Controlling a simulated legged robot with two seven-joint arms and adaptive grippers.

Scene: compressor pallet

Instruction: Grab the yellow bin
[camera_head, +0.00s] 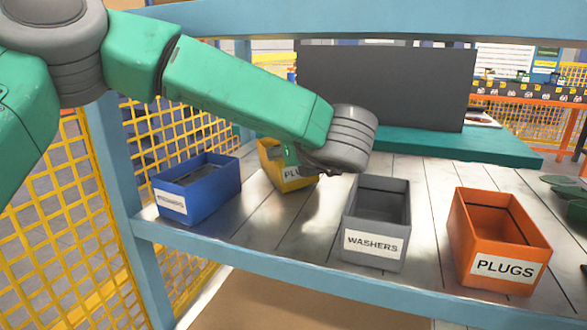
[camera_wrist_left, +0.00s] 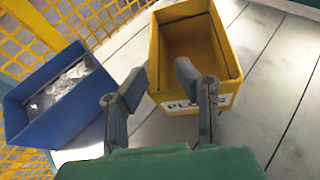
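The yellow bin (camera_head: 270,160) stands on the shelf behind my left arm, which hides part of it. In the left wrist view, the yellow bin (camera_wrist_left: 228,50) looks empty, with a white label on its front wall. My left gripper (camera_head: 292,158) is at the bin's front. In the wrist view, the left gripper (camera_wrist_left: 160,76) has its fingers apart and nothing between them. One finger is left of the bin's near corner, and the other overlaps its front wall; contact cannot be told. Dark green parts at the right edge may be my right gripper (camera_head: 570,188).
A blue bin (camera_head: 212,190) with small parts stands left of the yellow one. A grey washers bin (camera_head: 374,250) and an orange plugs bin (camera_head: 470,255) stand to the right. A blue rail (camera_head: 300,278) edges the shelf; yellow mesh (camera_head: 60,220) is at left.

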